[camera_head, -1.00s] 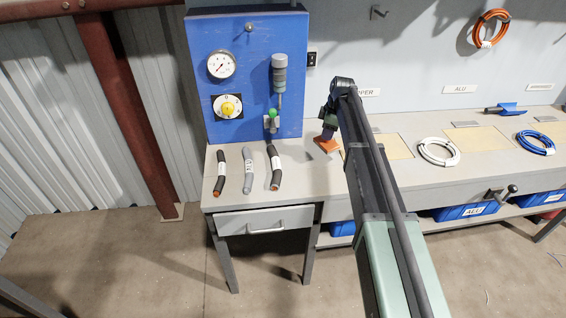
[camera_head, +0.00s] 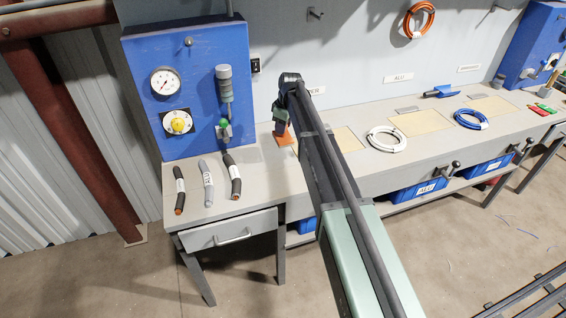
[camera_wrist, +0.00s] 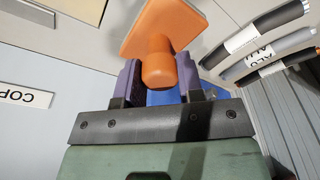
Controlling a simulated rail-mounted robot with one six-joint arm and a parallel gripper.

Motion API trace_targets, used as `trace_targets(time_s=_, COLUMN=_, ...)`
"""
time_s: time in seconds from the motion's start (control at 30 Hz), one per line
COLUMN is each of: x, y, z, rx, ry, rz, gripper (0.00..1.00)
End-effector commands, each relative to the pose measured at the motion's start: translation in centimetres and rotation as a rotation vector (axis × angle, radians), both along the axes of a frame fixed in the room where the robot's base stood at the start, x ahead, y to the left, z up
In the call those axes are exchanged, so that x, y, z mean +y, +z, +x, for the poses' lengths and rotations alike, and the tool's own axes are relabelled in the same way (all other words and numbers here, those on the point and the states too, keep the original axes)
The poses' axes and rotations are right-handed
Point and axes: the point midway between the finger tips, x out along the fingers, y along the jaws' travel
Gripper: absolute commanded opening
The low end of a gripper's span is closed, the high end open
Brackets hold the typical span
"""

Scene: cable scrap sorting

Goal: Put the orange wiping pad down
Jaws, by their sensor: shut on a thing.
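The orange wiping pad is a flat square plate (camera_wrist: 160,22) with a rounded knob (camera_wrist: 158,68). In the wrist view my gripper (camera_wrist: 158,78) is shut on the knob, a dark purple finger on each side. In the head view my gripper (camera_head: 280,122) is at the back of the workbench (camera_head: 260,182), right of the blue panel. The pad (camera_head: 286,138) shows below it, partly hidden by my arm. I cannot tell whether the pad touches the bench top.
A white cable coil (camera_head: 386,139) and a blue coil (camera_head: 471,119) lie to the right. Bare bench top shows between the cable pieces and the pad.

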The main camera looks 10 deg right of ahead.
Motion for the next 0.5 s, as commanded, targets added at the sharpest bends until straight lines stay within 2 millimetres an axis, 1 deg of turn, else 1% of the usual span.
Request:
trace_targets(time_s=0.03, x=0.0, y=-3.7, z=0.0, rx=0.000, ry=0.000, rz=0.000, gripper=0.12)
trace_targets(time_s=0.1, x=0.0, y=-5.6, z=0.0, rx=0.000, ry=0.000, rz=0.000, gripper=0.12)
trace_targets(time_s=0.2, x=0.0, y=-6.6, z=0.0, rx=0.000, ry=0.001, rz=0.000, gripper=0.12)
trace_targets(time_s=0.3, x=0.0, y=-6.3, z=0.0, rx=0.000, ry=0.001, rz=0.000, gripper=0.12)
trace_targets(time_s=0.37, x=0.0, y=-6.6, z=0.0, rx=0.000, ry=0.001, rz=0.000, gripper=0.12)
trace_targets(time_s=0.47, x=0.0, y=-8.7, z=0.0, rx=0.000, ry=0.001, rz=0.000, gripper=0.12)
trace_targets(time_s=0.5, x=0.0, y=-9.7, z=0.0, rx=0.000, ry=0.001, rz=0.000, gripper=0.12)
